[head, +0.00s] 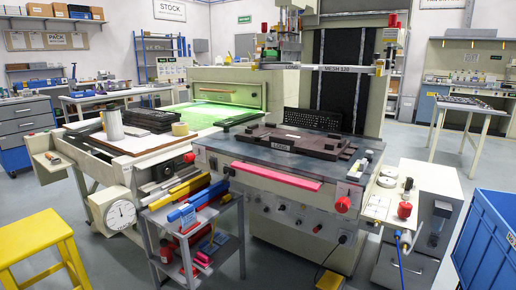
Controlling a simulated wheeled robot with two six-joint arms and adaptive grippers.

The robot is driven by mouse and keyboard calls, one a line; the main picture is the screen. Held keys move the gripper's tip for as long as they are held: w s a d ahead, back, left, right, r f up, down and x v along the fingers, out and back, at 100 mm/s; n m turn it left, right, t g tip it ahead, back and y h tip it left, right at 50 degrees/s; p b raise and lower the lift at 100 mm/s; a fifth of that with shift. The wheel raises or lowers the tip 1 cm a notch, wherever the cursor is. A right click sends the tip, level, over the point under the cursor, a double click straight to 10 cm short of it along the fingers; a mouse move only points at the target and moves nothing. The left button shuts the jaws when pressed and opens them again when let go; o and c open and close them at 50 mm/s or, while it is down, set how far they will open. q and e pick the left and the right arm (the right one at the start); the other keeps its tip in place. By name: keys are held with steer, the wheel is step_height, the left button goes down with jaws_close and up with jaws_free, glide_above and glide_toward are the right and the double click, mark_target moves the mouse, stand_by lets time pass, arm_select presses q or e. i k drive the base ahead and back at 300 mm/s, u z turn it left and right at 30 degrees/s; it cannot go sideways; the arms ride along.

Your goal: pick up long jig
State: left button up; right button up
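A long dark brown jig (300,143) lies flat on the grey top of the printing machine, near the middle of the head view. It has raised blocks and a small pale label on its front side. A stack of black slotted pieces (151,120) lies on the bench to the left. Neither of my grippers shows in the head view.
A pink bar (276,176) runs along the machine's front edge. A metal can (112,124) and tape roll (180,129) are on the left bench. A yellow stool (38,236) and blue bin (488,240) flank the floor.

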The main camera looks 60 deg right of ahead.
mark_target(331, 147)
steer(key=z, duration=2.65)
steer(key=k, duration=0.6)
steer(key=u, duration=0.2)
steer(key=i, duration=0.65)
steer(key=u, duration=0.65)
steer(key=i, duration=0.8)
steer(key=z, duration=0.45)
